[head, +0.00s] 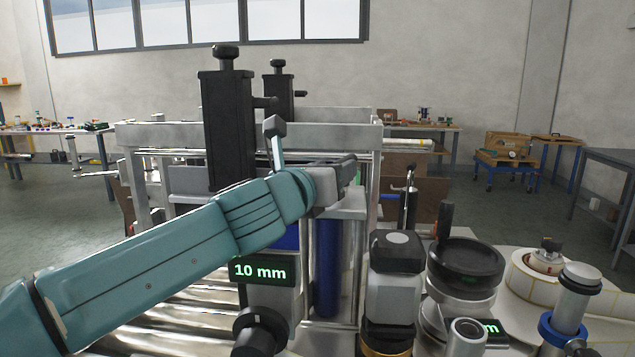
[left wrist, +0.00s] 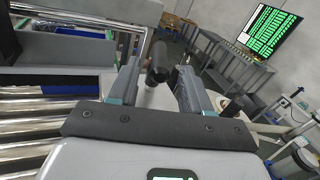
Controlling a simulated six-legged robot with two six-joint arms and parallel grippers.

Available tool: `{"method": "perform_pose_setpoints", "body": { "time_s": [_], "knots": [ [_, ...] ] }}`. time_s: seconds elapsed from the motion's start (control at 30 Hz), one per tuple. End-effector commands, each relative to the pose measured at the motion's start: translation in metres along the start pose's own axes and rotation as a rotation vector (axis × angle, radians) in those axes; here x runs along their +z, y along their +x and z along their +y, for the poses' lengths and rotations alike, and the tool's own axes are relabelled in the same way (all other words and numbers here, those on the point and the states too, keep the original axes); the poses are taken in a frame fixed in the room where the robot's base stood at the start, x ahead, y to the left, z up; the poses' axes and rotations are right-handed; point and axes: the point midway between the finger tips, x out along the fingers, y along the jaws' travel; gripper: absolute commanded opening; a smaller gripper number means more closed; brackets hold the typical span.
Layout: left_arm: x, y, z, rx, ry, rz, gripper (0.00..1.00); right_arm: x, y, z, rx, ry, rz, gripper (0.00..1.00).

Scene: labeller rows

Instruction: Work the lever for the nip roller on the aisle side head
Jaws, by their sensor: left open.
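My left gripper (head: 347,168) reaches in from the left in the head view, over the labeller in the middle. In the left wrist view its two fingers (left wrist: 158,78) are apart. A dark rounded handle (left wrist: 157,63) shows in the gap between them, and I cannot tell whether either finger touches it. In the head view a thin silver lever (head: 408,188) with a dark tip stands just right of the gripper, and a black upright handle (head: 445,218) stands farther right. I cannot tell which handle the wrist view shows. A blue roller (head: 327,265) stands below the gripper. My right gripper is not in view.
A "10 mm" display (head: 260,270) and black knob (head: 259,332) are below my forearm. Tall black columns (head: 228,125) rise behind it. A grey-and-black unit (head: 396,270) and a round black knob (head: 465,263) crowd the front right. A conveyor (left wrist: 30,125) lies left in the wrist view.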

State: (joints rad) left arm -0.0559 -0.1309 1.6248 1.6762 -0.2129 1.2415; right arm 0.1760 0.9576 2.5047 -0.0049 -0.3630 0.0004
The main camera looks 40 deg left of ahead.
Motion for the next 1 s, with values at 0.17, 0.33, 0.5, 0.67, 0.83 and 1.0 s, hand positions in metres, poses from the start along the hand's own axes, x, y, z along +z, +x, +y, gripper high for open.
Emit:
{"method": "perform_pose_setpoints", "body": {
  "time_s": [0.17, 0.33, 0.5, 0.67, 0.83, 1.0],
  "knots": [
    [0.0, -0.041, 0.0, -0.001, -0.002, -0.001, 0.48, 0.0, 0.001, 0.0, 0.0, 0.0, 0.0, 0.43],
    [0.0, -0.064, -0.001, -0.001, -0.002, 0.002, 0.48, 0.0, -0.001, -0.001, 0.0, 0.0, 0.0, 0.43],
    [-0.002, -0.071, 0.0, 0.0, -0.001, 0.003, 0.48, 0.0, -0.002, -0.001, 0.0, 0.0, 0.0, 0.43],
    [-0.002, -0.071, 0.0, 0.0, -0.001, 0.003, 0.48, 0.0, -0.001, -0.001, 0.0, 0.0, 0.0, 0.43],
    [0.011, -0.071, -0.002, 0.0, -0.001, 0.003, 0.48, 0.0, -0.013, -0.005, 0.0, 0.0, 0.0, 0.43],
    [0.066, -0.071, -0.009, 0.0, -0.001, 0.002, 0.48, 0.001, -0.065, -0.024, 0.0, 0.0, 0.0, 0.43]
  ]
}}
